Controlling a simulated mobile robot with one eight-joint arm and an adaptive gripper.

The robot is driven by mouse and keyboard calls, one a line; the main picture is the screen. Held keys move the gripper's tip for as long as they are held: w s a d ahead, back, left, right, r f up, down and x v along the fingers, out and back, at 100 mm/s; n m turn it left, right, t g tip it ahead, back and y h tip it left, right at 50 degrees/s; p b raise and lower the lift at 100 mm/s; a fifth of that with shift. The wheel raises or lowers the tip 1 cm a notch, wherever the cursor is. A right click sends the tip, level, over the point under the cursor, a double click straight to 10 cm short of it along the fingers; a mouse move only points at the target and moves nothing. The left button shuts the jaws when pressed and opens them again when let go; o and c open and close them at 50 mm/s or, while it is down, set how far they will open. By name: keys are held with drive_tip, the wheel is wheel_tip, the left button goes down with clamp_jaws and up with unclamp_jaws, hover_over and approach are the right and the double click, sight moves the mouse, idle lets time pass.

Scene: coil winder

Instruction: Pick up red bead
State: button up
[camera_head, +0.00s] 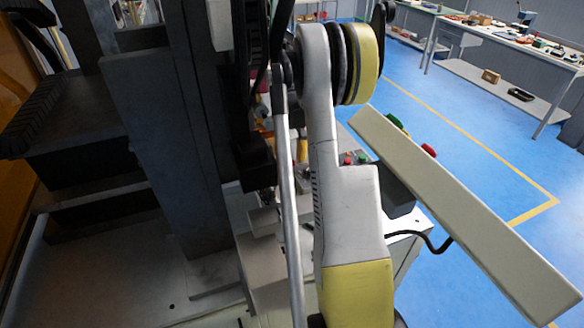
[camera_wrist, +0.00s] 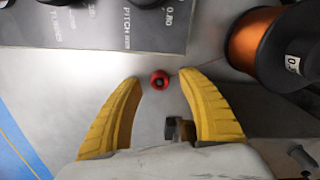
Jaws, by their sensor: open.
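In the wrist view, the red bead (camera_wrist: 160,80) is a small round piece with a dark centre. It lies on or just above a grey metal surface (camera_wrist: 200,45); I cannot tell which. My gripper (camera_wrist: 159,77) is open, with one curved yellow finger on each side of the bead. The bead shows between the two fingertips, with a gap on both sides. Depth between the fingertips and the bead is unclear. In the head view, my arm hides the work area, and neither the gripper nor the bead can be made out.
A copper wire spool (camera_wrist: 256,42) with black flanges stands right of the bead; a thin wire runs between them. A dark labelled panel (camera_wrist: 110,18) is at upper left. In the head view, a long beige panel (camera_head: 470,215) and workbenches (camera_head: 500,38) stand over blue floor.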

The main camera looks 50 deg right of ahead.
sight(295, 163)
drive_tip(key=c, duration=0.8)
drive_tip(key=shift+r, duration=0.55)
drive_tip(key=r+p, duration=0.1)
drive_tip(key=r, duration=0.1)
drive_tip(key=s+r+p, duration=0.1)
drive_tip(key=r, duration=0.1)
drive_tip(key=shift+d, duration=0.2)
drive_tip(key=s+d+r, duration=0.1)
drive_tip(key=s+r, duration=0.1)
drive_tip(key=s, duration=0.1)
drive_tip(key=s+d+r+p, duration=0.1)
drive_tip(key=s+r, duration=0.1)
drive_tip(key=s, duration=0.1)
drive_tip(key=s+d+r+p, duration=0.1)
drive_tip(key=s+d+r, duration=0.1)
drive_tip(key=s, duration=0.1)
drive_tip(key=shift+s+d, duration=0.1)
drive_tip(key=shift+s, duration=0.3)
